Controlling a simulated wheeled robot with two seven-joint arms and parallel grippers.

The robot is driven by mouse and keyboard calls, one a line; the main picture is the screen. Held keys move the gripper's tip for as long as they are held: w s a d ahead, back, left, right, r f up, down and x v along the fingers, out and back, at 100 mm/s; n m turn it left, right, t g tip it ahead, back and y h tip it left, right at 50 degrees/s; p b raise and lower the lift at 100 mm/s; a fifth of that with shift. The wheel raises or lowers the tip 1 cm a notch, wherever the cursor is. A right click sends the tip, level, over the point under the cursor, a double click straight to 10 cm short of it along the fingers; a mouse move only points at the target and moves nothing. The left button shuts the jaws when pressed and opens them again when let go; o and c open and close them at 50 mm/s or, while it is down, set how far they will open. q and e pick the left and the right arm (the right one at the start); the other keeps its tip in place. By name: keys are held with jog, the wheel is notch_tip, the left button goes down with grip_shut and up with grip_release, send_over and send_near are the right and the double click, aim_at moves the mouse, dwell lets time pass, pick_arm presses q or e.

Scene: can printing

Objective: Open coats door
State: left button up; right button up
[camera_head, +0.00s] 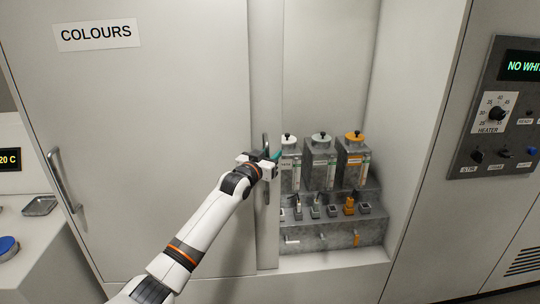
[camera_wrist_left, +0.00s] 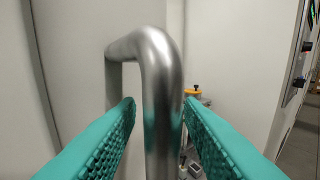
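The coats door (camera_head: 267,80) shows as a narrow pale panel, seen almost edge-on beside the open compartment. Its upright metal bar handle (camera_head: 266,190) is partly hidden by my left gripper (camera_head: 270,160). In the left wrist view, the handle (camera_wrist_left: 162,100) stands between the teal fingers of my left gripper (camera_wrist_left: 158,102). The fingers are apart, one on each side of the bar, with a gap showing on the left; contact on the right is hard to tell. My right gripper is not in view.
The compartment (camera_head: 325,80) holds several grey containers (camera_head: 320,160) on a stepped grey stand (camera_head: 335,238). The closed COLOURS door (camera_head: 150,130) with its own handle (camera_head: 62,180) is on the left. A control panel (camera_head: 495,130) is on the right.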

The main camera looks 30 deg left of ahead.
pick_arm(q)
jog(key=s+b, duration=0.3)
jog(key=s, duration=0.9)
dwell(0.4)
